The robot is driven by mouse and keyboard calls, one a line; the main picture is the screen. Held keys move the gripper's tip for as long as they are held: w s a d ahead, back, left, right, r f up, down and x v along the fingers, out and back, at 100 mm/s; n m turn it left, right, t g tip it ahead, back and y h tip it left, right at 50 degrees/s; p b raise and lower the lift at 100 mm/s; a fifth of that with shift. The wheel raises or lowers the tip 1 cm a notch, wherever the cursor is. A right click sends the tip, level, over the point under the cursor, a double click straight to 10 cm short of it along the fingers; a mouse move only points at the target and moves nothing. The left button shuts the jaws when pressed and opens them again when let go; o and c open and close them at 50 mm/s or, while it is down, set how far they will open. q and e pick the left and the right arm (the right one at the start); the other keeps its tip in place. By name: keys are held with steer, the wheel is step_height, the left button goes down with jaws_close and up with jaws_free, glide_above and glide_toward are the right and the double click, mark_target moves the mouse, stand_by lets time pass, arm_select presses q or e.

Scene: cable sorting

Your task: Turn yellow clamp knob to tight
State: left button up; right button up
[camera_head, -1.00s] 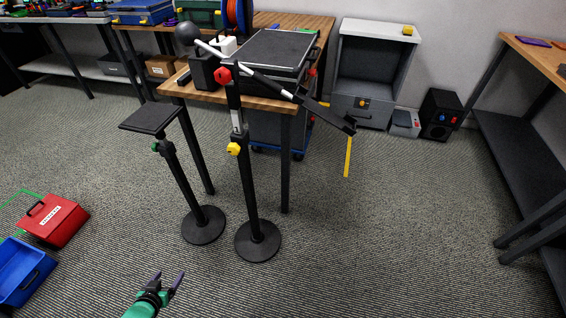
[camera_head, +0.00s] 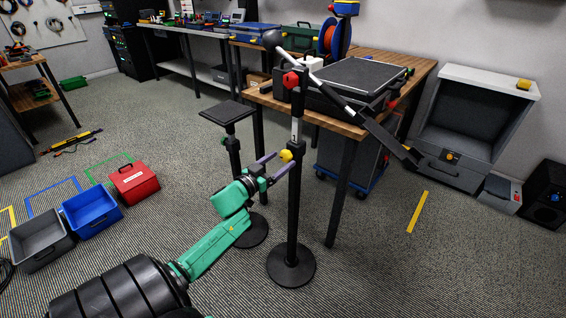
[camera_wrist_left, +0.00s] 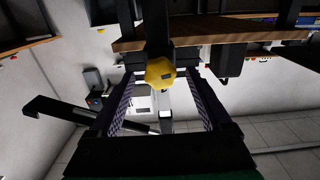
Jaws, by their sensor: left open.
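The yellow clamp knob (camera_head: 286,156) sits on the black upright stand (camera_head: 293,205), about halfway up. In the left wrist view the knob (camera_wrist_left: 160,72) is a lobed yellow disc with a dark mark on its face. My left gripper (camera_head: 273,166) is open, its two purple-grey fingers pointing at the knob. In the left wrist view its fingers (camera_wrist_left: 160,103) lie to either side and the knob shows between them near their tips. I cannot tell whether they touch it. My right gripper is not in view.
A second stand with a flat black top (camera_head: 228,112) is close by on the left. A wooden workbench (camera_head: 420,75) is behind. Open floor lies right.

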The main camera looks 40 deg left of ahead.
arm_select(q)
steer(key=shift+w, duration=0.85)
jaws_close()
